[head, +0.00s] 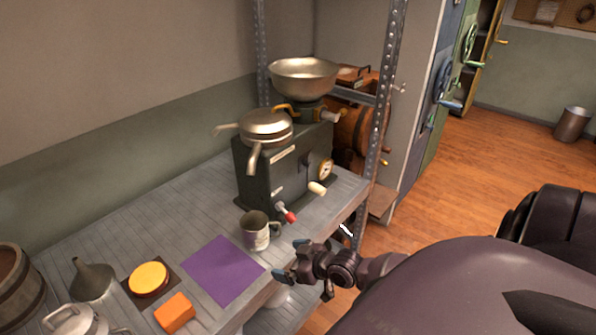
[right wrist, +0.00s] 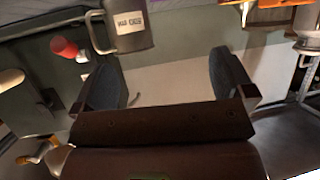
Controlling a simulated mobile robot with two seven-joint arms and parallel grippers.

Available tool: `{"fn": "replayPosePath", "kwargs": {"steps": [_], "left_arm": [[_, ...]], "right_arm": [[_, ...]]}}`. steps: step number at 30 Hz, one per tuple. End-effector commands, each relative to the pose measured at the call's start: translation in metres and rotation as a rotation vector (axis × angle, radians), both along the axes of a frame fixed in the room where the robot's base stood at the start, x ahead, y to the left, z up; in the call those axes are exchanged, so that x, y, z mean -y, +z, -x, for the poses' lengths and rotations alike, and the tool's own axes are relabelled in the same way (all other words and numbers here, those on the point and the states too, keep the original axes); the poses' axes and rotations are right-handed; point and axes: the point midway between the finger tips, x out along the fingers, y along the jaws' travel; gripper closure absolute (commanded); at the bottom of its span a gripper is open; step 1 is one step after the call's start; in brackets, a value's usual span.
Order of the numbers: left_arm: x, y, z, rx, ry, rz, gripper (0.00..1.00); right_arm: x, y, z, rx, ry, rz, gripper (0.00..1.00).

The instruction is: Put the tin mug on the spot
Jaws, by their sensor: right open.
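The tin mug (head: 255,231) stands upright on the grey shelf, just beyond the right corner of a flat purple square (head: 223,270), which looks like the spot. The mug, with a white label, also shows at the top of the right wrist view (right wrist: 128,26), its handle on the left there. My right gripper (head: 288,260) is open and empty at the shelf's front edge, near the mug and apart from it. Its two fingers show spread in the right wrist view (right wrist: 175,80). The purple square is bare. My left gripper is not in view.
A machine (head: 283,165) with a red-tipped lever stands right behind the mug. An orange block (head: 175,312), a yellow disc (head: 148,278), a funnel (head: 91,279) and a barrel (head: 18,285) are at the left. A metal upright post (head: 382,100) stands at the shelf's right end.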

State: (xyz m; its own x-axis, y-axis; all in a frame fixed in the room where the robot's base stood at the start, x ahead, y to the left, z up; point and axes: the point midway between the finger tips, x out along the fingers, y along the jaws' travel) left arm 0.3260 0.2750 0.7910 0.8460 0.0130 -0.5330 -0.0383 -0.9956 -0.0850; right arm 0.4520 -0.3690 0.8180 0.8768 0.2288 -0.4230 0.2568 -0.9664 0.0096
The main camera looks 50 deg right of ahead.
Motion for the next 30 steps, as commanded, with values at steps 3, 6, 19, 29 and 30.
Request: {"fn": "replayPosePath", "kwargs": {"steps": [3,6,19,29,30], "left_arm": [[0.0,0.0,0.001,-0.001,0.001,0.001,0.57],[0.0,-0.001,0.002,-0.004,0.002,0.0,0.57],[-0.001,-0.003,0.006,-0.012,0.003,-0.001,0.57],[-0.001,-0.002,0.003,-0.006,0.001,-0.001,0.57],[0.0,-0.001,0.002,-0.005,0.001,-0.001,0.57]], "right_arm": [[-0.04,-0.019,0.041,-0.032,-0.031,-0.005,0.0],[-0.063,-0.027,0.069,-0.055,-0.073,0.01,0.0],[-0.092,-0.028,0.129,-0.119,-0.228,0.091,0.0],[-0.092,-0.028,0.129,-0.121,-0.228,0.094,0.0],[-0.092,-0.028,0.129,-0.121,-0.228,0.094,0.0]]}}
